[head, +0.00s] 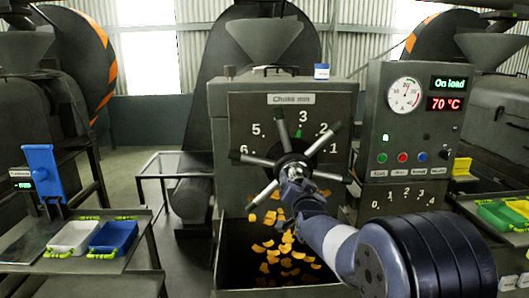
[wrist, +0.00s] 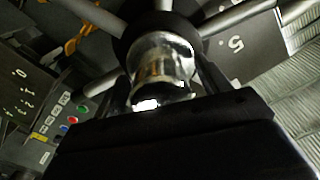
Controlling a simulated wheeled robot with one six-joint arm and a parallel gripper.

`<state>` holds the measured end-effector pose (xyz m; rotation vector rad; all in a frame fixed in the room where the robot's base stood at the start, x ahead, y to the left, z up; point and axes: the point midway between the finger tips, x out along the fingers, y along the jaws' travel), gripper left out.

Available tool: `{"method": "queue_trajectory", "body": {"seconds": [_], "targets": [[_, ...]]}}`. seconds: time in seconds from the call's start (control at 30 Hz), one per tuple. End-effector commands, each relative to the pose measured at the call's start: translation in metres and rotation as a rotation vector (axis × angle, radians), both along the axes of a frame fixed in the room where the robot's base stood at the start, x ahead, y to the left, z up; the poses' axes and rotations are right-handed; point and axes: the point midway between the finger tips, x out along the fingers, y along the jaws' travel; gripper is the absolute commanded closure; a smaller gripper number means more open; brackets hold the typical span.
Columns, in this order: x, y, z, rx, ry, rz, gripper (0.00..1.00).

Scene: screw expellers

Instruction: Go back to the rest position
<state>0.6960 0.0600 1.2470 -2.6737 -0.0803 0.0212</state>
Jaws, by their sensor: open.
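My gripper (head: 291,174) is at the hub of the spoked handwheel (head: 257,160) on the front of the middle machine, and my arm reaches up to it from the lower right. In the wrist view the open fingers of my gripper (wrist: 160,88) stand on either side of the shiny metal hub (wrist: 160,60). I cannot tell whether they touch it. The wheel's dark-tipped spokes spread over the choke dial (head: 302,105). A green pointer shows near 3.
Orange-yellow flakes (head: 285,255) fall into the dark bin below the wheel. The control box (head: 415,130) on the right reads "On load" and 70 °C. A side table (head: 75,265) with white and blue trays stands left; green and yellow trays (head: 503,215) are right.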

Motion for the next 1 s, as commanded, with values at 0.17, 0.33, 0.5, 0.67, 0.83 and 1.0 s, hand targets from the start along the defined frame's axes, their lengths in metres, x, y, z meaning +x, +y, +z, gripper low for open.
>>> {"method": "queue_trajectory", "body": {"seconds": [0.17, 0.33, 0.5, 0.67, 0.83, 1.0], "targets": [[0.000, 0.000, 0.004, -0.085, -0.003, 0.000, 0.28], [0.000, -0.001, 0.004, -0.163, -0.008, 0.000, 0.28], [-0.012, -0.001, -0.002, -0.208, -0.016, 0.000, 0.28], [-0.035, -0.003, -0.002, -0.206, -0.017, -0.001, 0.28], [-0.059, -0.004, -0.002, -0.205, -0.016, 0.000, 0.28], [-0.081, -0.006, -0.002, -0.204, -0.015, 0.000, 0.28]]}}
